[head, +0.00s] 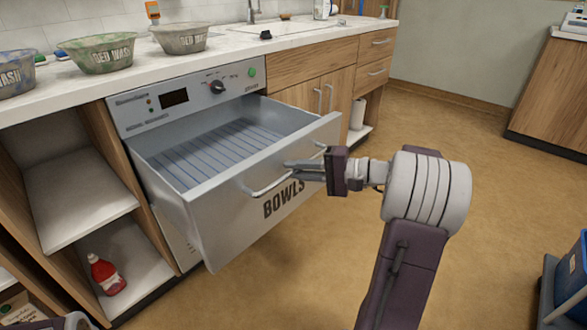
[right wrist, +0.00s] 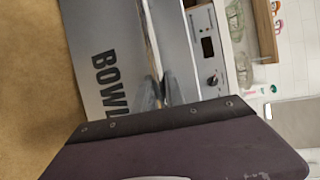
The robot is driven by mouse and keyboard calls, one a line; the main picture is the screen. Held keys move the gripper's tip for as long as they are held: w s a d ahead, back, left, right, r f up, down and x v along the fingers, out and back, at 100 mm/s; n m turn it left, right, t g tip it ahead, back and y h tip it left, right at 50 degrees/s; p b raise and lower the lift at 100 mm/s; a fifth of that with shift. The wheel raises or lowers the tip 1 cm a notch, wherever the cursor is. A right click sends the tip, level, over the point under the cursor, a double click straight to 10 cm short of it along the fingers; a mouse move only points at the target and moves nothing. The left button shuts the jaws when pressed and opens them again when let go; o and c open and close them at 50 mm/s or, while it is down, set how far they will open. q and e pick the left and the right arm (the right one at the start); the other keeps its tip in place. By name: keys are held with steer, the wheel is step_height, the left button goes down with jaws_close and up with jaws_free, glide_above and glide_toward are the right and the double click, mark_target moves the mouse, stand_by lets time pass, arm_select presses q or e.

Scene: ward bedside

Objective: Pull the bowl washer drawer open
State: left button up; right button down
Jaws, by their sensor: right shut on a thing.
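The bowl washer drawer (head: 225,222) stands pulled out from the washer in the head view, its inside with a ribbed rack (head: 215,150) showing empty. Its front reads BOWLS and has a bar handle (head: 268,190). My right gripper (head: 300,165) is at the right part of the handle, shut on it. My left gripper is not in view; only a bit of my left arm shows at the bottom left.
The washer's control panel (head: 185,95) has a knob and a display. Several wash bowls, one of them green (head: 97,55), stand on the counter (head: 230,45). A red bottle (head: 106,275) stands on the low shelf at left. A blue bin (head: 571,270) is at the right edge.

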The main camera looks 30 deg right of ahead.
steer(key=c, duration=1.7)
jaws_free()
steer(key=p+v, duration=0.4)
steer(key=v, duration=0.5)
steer(key=shift+p, duration=0.3)
steer(key=shift+a, duration=0.15)
